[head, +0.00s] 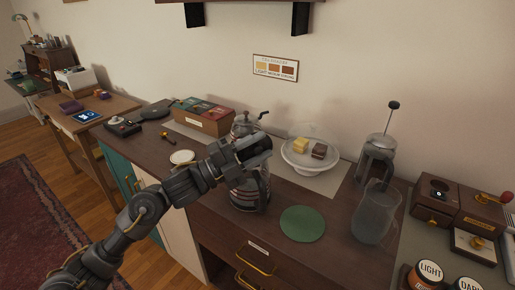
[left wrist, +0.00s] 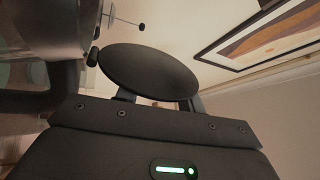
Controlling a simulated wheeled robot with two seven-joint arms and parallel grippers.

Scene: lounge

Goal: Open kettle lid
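The kettle (head: 250,192) is a glass vessel with a banded body on the dark counter. My left gripper (head: 258,150) is right over its top and hides most of the upper part in the head view. In the left wrist view a dark round disc (left wrist: 150,72), which looks like the kettle's lid, stands close in front of the gripper. Parts of the fingers show apart on either side of it; their tips are hidden behind it. I cannot tell whether they touch it. Glass shows at the upper left there. My right gripper is not in view.
A green round mat (head: 302,224) lies right of the kettle. A glass jug (head: 375,215) and French press (head: 376,155) stand farther right. Wooden boxes (head: 432,205) sit at the right.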

